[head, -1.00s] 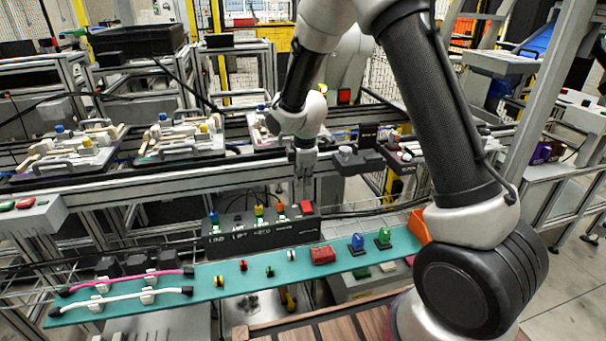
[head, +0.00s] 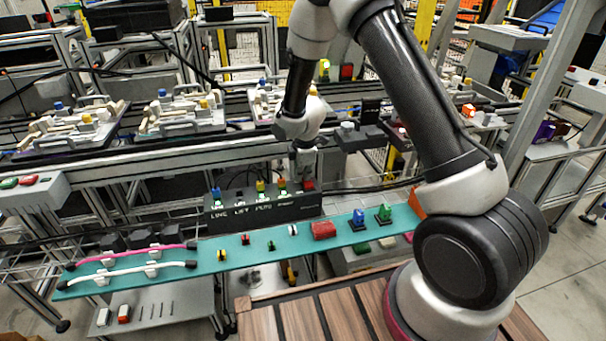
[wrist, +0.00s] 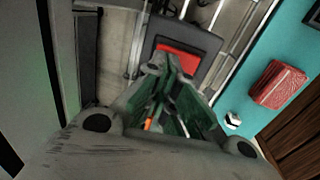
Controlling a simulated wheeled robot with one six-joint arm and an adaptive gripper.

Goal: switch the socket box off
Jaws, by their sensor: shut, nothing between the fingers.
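The socket box (head: 262,207) is a long black box with white lettering behind the teal shelf. My gripper (head: 304,176) is shut and empty, pointing down at that end, close to the switch. I cannot tell whether the fingertips touch it. The gripper hides part of the switch, and its tilt is unclear.
The teal shelf (head: 190,270) in front carries pink and white cables, small coloured parts, a red block (head: 324,230), and blue and green pieces. Conveyor pallets (head: 180,117) with fixtures stand behind. A two-button panel (head: 30,190) is at the left.

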